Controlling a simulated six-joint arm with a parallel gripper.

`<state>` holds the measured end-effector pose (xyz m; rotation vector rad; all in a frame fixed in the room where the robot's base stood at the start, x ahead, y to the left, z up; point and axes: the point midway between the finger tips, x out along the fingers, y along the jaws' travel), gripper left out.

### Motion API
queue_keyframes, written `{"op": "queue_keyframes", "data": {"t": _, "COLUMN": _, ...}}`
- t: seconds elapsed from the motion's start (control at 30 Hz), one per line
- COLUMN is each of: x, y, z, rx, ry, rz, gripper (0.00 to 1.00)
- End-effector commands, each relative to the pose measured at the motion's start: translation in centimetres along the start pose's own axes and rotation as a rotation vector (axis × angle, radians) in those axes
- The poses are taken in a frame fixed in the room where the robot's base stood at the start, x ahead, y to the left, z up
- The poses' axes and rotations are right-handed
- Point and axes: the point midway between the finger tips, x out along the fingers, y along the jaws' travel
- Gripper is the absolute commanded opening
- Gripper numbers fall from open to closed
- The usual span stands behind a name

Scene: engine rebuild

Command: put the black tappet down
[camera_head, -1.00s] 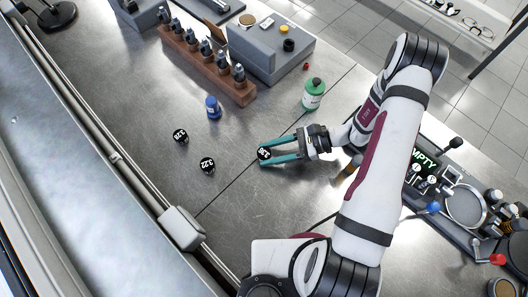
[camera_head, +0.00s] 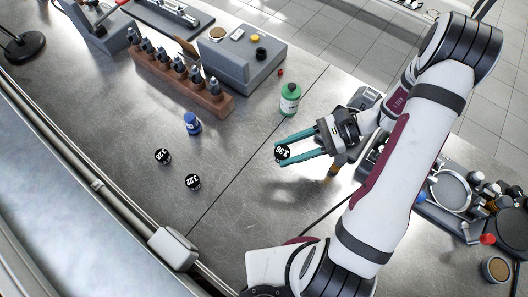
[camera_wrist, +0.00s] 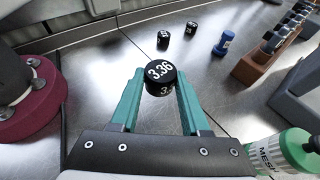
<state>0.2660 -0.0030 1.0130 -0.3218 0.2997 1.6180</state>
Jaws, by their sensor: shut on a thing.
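The black tappet marked 3.36 (camera_head: 282,152) is between the teal fingertips of my gripper (camera_head: 299,152), which is shut on it. It appears to be held above the metal bench. In the wrist view the tappet (camera_wrist: 160,77) shows its number face up between my fingertips (camera_wrist: 160,85). Two other black tappets stand on the bench, one marked 3.28 (camera_head: 162,156) and one marked 3.22 (camera_head: 193,182), both left of my gripper and apart from it.
A small blue bottle (camera_head: 192,123) stands behind the loose tappets. A green bottle (camera_head: 290,99) stands just behind my gripper. A wooden rack (camera_head: 185,80) of dark parts and a grey block (camera_head: 243,60) are farther back. Bare bench (camera_head: 235,175) lies between my gripper and the loose tappets.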

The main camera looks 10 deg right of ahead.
Motion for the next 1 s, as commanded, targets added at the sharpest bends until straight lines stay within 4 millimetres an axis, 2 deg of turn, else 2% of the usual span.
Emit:
{"op": "queue_keyframes", "data": {"t": 0.1, "x": -2.3, "y": 0.7, "z": 0.4, "rx": 0.0, "ry": 0.001, "rz": -0.003, "gripper": 0.0}}
{"op": "queue_keyframes", "data": {"t": 0.23, "x": -3.5, "y": 1.1, "z": 0.6, "rx": 0.0, "ry": 0.001, "rz": 0.0, "gripper": 0.0}}
{"op": "queue_keyframes", "data": {"t": 0.37, "x": -3.5, "y": 0.8, "z": 0.7, "rx": 0.001, "ry": 0.0, "rz": -0.001, "gripper": 0.0}}
{"op": "queue_keyframes", "data": {"t": 0.47, "x": -2.2, "y": -0.9, "z": 1.2, "rx": 0.006, "ry": 0.0, "rz": -0.016, "gripper": 0.0}}
{"op": "queue_keyframes", "data": {"t": 0.57, "x": 0.2, "y": -4.0, "z": 2.1, "rx": 0.02, "ry": 0.0, "rz": -0.049, "gripper": 0.0}}
{"op": "queue_keyframes", "data": {"t": 0.67, "x": 3.5, "y": -7.7, "z": 3.5, "rx": 0.04, "ry": 0.0, "rz": -0.099, "gripper": 0.0}}
{"op": "queue_keyframes", "data": {"t": 0.83, "x": 10.9, "y": -13.7, "z": 6.8, "rx": 0.088, "ry": 0.002, "rz": -0.212, "gripper": 0.0}}
{"op": "queue_keyframes", "data": {"t": 0.9, "x": 14.2, "y": -15.6, "z": 8.3, "rx": 0.112, "ry": 0.003, "rz": -0.266, "gripper": 0.0}}
{"op": "queue_keyframes", "data": {"t": 1.0, "x": 18.3, "y": -17.2, "z": 10.0, "rx": 0.142, "ry": 0.004, "rz": -0.338, "gripper": 0.0}}
